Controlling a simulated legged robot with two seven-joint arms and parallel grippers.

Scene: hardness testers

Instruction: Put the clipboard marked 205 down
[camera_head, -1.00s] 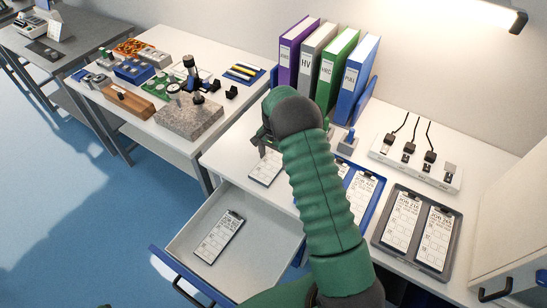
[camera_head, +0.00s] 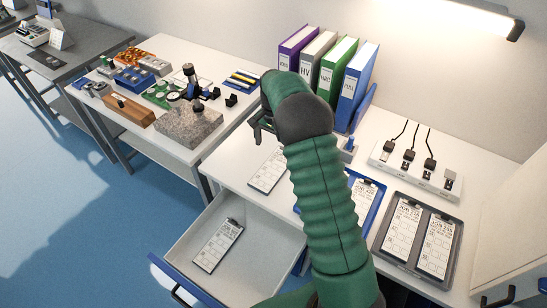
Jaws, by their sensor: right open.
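A white clipboard (camera_head: 267,172) lies flat on the desk, left of my right arm. Its number is too small to read, so I cannot tell for sure that it is the one marked 205. My right gripper (camera_head: 261,135) is open and empty, above and just behind this clipboard, apart from it. The green arm hides part of the desk. Another clipboard (camera_head: 218,246) lies in the open drawer (camera_head: 262,238). My left gripper is not in view.
A blue tray (camera_head: 381,190) with clipboards is partly behind my arm. A grey tray (camera_head: 411,259) holds two clipboards at right. Binders (camera_head: 327,62) and a white power strip (camera_head: 416,172) stand at the back. A granite block (camera_head: 190,125) is on the left bench.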

